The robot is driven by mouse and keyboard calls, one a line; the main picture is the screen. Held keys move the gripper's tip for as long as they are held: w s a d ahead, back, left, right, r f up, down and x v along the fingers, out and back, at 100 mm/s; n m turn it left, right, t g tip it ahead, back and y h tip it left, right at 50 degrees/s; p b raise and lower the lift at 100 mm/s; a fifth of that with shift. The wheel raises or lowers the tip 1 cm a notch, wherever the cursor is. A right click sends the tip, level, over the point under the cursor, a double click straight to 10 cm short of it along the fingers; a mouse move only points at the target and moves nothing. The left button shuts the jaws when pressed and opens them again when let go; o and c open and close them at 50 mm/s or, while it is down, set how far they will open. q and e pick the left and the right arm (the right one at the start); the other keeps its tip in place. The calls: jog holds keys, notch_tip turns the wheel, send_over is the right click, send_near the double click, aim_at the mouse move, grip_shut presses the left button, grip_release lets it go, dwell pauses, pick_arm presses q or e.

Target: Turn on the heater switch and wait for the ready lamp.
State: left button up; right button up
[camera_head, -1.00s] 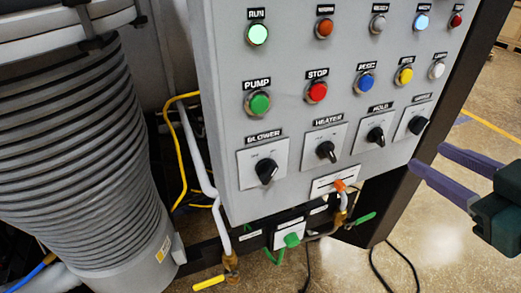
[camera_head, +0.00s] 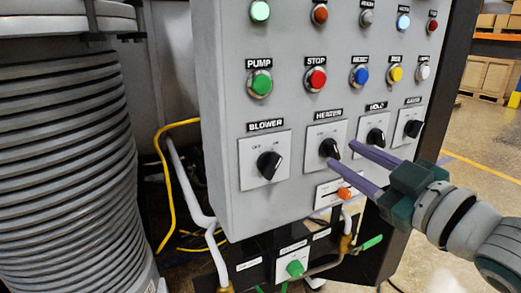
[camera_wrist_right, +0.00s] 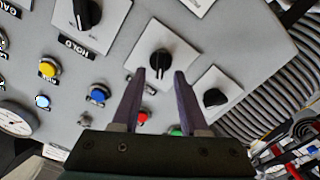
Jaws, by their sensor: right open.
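The heater switch (camera_head: 329,148) is a black rotary knob on a white plate marked HEATER, on the grey panel front. My right gripper (camera_head: 340,154) is open, with its purple fingers reaching in from the right to the heater knob. In the right wrist view, the heater knob (camera_wrist_right: 160,62) shows between and just beyond the two fingertips (camera_wrist_right: 159,74). I cannot tell whether the fingers touch it. I cannot read its set position. I cannot tell which lamp is the ready lamp. My left gripper is not in view.
The blower knob (camera_head: 269,164) is left of the heater knob; the hold knob (camera_head: 375,138) and gauge knob (camera_head: 412,129) are to its right. PUMP (camera_head: 261,83) and STOP (camera_head: 316,79) buttons sit above. An orange knob (camera_head: 345,193) protrudes below. A ribbed grey cylinder (camera_head: 65,170) stands left.

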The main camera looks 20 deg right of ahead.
aim_at(332, 150)
jog(key=shift+w+a, duration=0.15)
jog(key=shift+w, duration=0.95)
grip_shut()
